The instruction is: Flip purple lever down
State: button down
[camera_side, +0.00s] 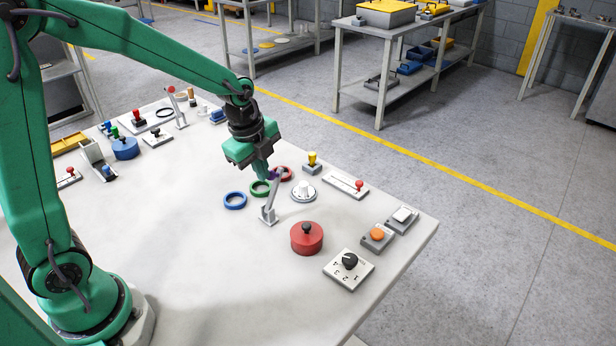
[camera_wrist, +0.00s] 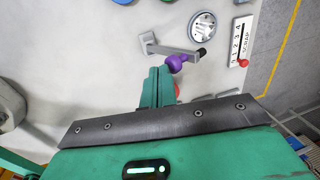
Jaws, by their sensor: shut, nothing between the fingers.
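The purple lever is a grey stand (camera_side: 268,215) with a slanted grey arm that rises to a purple knob (camera_side: 273,174). In the wrist view the purple knob (camera_wrist: 177,63) is just ahead and right of my fingertips, with the grey arm and bracket (camera_wrist: 165,48) beyond it. My gripper (camera_side: 262,181) is shut and empty, pointing down close beside the knob. It also shows in the wrist view (camera_wrist: 160,70). I cannot tell whether the fingertips touch the knob. The lever arm is raised, not lying on the table.
The front-left table is clear.

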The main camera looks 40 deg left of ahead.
aim_at(276, 173)
jog(key=shift+w, duration=0.25)
dwell(0.4)
jog(key=shift+w+f+g, duration=0.15)
jog(key=shift+w+g, duration=0.8)
jog(key=shift+w, duration=0.05)
jog(key=shift+w+f+g, duration=0.15)
jog(key=shift+w+g, duration=0.8)
jog(key=shift+w+f+g, duration=0.55)
jog(key=shift+w+f, duration=0.25)
jog(key=shift+w, duration=0.3)
jog(key=shift+w+f+g, duration=0.6)
jog(key=shift+w+f, duration=0.25)
jog(key=shift+w, duration=0.3)
jog(key=shift+w+f+g, duration=0.55)
jog(key=shift+w+f, duration=0.25)
jog(key=shift+w, duration=0.3)
jog(key=shift+w+f, duration=0.35)
jog(key=shift+f, duration=0.25)
jog(key=shift+f, duration=0.2)
jog(key=v, duration=0.8)
jog(key=shift+r, duration=0.25)
